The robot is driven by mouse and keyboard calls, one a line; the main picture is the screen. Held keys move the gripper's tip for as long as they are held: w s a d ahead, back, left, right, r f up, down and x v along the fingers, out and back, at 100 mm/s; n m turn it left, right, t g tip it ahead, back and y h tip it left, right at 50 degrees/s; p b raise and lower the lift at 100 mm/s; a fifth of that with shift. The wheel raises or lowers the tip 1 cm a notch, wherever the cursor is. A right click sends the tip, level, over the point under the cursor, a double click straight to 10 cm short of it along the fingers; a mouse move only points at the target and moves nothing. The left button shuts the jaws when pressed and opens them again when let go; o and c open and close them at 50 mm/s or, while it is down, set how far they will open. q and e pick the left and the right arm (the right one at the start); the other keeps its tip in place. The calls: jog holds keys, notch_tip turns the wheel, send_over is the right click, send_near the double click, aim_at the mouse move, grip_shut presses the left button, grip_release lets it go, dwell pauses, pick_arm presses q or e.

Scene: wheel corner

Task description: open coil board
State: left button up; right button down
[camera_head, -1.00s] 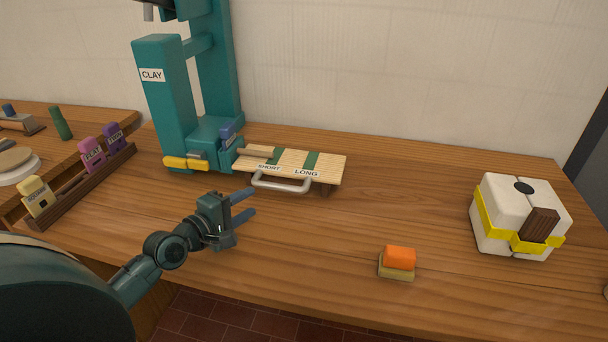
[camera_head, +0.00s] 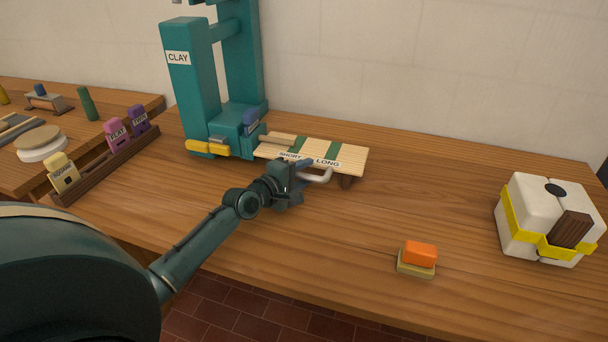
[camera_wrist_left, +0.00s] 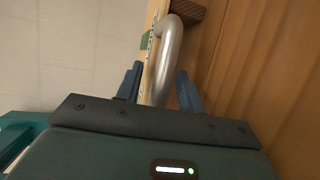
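The coil board (camera_head: 352,158) is a pale wooden board with green stripes and SHORT and LONG labels, beside the teal CLAY machine (camera_head: 188,85). Its grey metal handle (camera_head: 322,176) runs along the front edge. My left gripper (camera_head: 308,170) is at the handle, hiding its left part. A gap shows between the handle and the right finger. My right gripper is not in view.
An orange block on a sponge-like base (camera_head: 418,257) lies at the front. A white block with yellow bands (camera_head: 522,215) stands at the right. A rack of labelled stamps (camera_head: 105,165) is at the left. The table right of the board is clear.

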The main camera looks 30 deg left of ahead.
pick_arm(q)
jog(key=shift+w, duration=0.2)
jog(key=c, duration=0.6)
jog(key=shift+s+f, duration=0.1)
jog(key=shift+f, duration=0.05)
grip_shut()
